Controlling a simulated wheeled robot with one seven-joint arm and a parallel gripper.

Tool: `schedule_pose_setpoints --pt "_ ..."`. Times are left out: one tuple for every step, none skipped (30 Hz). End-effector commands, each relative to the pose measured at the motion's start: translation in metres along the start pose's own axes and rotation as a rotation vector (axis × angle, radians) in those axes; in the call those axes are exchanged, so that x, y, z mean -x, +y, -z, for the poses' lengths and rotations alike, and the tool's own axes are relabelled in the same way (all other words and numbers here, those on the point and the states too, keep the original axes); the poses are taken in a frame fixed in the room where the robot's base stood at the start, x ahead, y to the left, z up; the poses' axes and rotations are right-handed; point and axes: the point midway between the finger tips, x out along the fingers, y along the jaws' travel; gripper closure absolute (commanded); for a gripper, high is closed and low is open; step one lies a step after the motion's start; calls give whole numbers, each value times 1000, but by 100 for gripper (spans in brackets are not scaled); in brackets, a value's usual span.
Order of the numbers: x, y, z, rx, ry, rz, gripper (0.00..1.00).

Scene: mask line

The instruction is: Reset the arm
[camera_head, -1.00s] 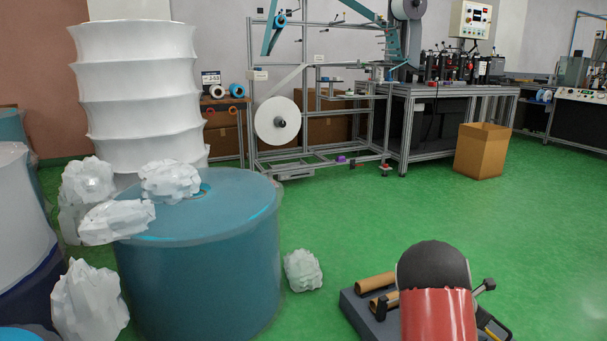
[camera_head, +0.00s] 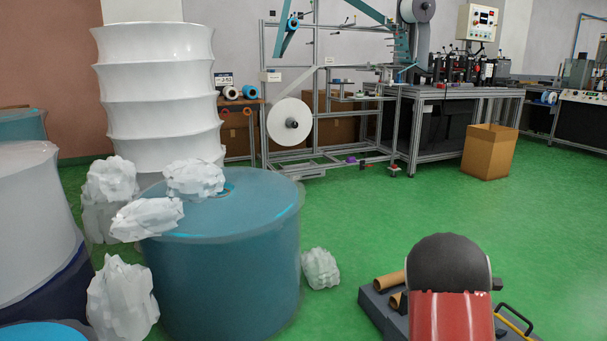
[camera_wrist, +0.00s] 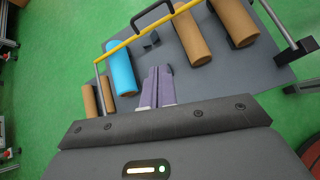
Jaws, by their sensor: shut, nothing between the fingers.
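My gripper (camera_wrist: 158,86) shows in the wrist view with its two purple fingers together and nothing between them. It points down over the grey platform of my base, which carries several brown cardboard tubes (camera_wrist: 187,38) and one blue tube (camera_wrist: 121,67). The fingertips are just right of the blue tube; I cannot tell how far above the platform they are. In the head view my red and black arm (camera_head: 449,280) shows at the bottom right, and the gripper itself is hidden there.
A large blue wrapped roll (camera_head: 222,262) stands at the left, with crumpled white bundles (camera_head: 148,219) on and around it. Another white bundle (camera_head: 320,268) lies on the floor beside it. A cardboard box (camera_head: 488,153) stands by the machine bench (camera_head: 440,93). Green floor between is open.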

Motion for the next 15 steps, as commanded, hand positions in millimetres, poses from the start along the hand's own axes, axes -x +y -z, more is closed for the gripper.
schedule_pose_setpoints --pt "12 1 -4 -46 7 -5 100" --pt "18 0 -6 -78 12 -5 100" --pt "27 -1 -7 -122 20 -5 100" --pt "35 -1 -9 -155 26 -6 100" --pt "42 -2 -10 -192 34 -6 100" --pt "53 -3 -12 -242 44 -6 100" --pt "62 -5 -13 -284 53 -5 100" --pt "72 -6 -15 -327 64 -5 100" --pt "86 -8 -16 -390 80 -5 100" --pt "98 -10 -18 -443 93 -3 100" --pt "111 -13 -18 -498 110 -2 100" --pt "130 -17 -19 -579 135 2 100" --pt "145 -21 -19 -644 156 7 100" --pt "160 -25 -18 -707 179 13 100" --pt "181 -32 -17 -791 211 21 100"
